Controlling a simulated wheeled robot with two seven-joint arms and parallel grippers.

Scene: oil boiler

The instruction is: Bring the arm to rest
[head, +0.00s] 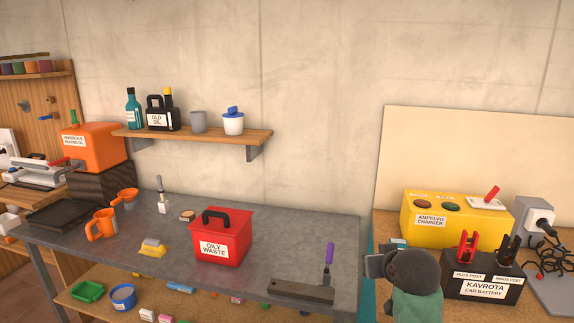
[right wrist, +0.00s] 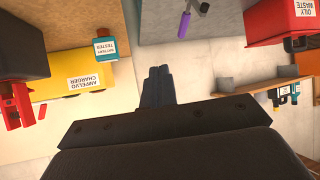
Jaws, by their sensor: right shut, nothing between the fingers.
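My right arm comes in at the lower right of the head view. Its gripper (head: 378,264) is in the air in front of the gap between the grey workbench (head: 335,235) and the wooden bench on the right. In the right wrist view the fingers (right wrist: 157,80) are together, with nothing between them. They point over the gap between the yellow Ampelvo charger (right wrist: 80,84) and the grey bench. My left gripper is not in view.
The red oily waste bin (head: 221,238) stands on the grey bench. A purple-handled tool (head: 329,262) is near its right end. The Kavrota car battery (head: 484,278), with red and black clamps, stands right of my arm. A shelf (head: 195,136) holds bottles and cups.

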